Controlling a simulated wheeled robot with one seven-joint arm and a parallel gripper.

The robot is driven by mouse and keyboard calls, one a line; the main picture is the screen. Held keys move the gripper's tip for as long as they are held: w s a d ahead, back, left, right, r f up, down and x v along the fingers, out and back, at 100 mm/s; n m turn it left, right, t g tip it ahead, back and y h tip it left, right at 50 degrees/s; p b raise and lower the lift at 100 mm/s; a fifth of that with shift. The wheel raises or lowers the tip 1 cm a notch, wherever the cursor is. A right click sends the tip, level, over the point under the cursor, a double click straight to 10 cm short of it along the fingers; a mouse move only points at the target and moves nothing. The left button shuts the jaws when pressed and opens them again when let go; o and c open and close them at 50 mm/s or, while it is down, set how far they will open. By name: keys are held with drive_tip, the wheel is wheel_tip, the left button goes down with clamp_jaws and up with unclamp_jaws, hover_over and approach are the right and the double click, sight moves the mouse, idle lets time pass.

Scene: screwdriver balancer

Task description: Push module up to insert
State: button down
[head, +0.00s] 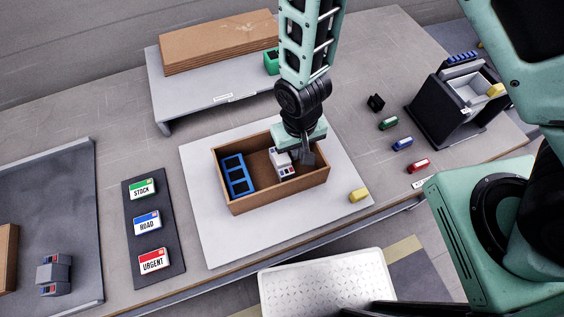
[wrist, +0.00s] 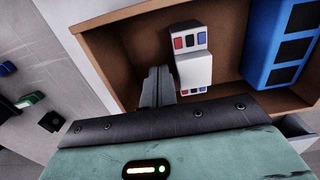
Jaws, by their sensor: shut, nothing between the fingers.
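A white module (head: 284,165) with small red and blue patches lies in the brown open box (head: 290,197). In the wrist view the module (wrist: 194,70) lies just right of my fingers, with colored patches at both ends. My gripper (head: 308,158) is inside the box, pointing down, fingers together and empty. In the wrist view my gripper (wrist: 157,73) is beside the module's long side; I cannot tell whether they touch. A blue block with black slots (head: 237,175) stands at the box's left end, apart from the module. The wrist view also shows the blue block (wrist: 284,45).
The box walls stand close around my gripper. The box sits on a white board (head: 205,218). A yellow piece (head: 359,195) lies right of it. Green, blue and red pieces (head: 402,143) lie farther right near a black bin (head: 440,108). A label panel (head: 154,231) lies left.

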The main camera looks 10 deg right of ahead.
drive_tip(key=shift+s+a+p, duration=0.15)
drive_tip(key=shift+s+a, duration=0.1)
drive_tip(key=shift+a, duration=0.95)
drive_tip(key=shift+s+a+p, duration=0.1)
drive_tip(key=shift+s+a, duration=0.15)
drive_tip(key=shift+a, duration=0.9)
drive_tip(key=shift+s+a+p, duration=0.15)
drive_tip(key=shift+s+a, duration=0.1)
drive_tip(key=shift+a, duration=0.95)
drive_tip(key=shift+d, duration=0.1)
drive_tip(key=shift+w+d, duration=0.15)
drive_tip(key=shift+d, duration=0.35)
wheel_tip(320, 180, up, 7)
drive_tip(key=p, duration=0.5)
drive_tip(key=shift+p, duration=0.35)
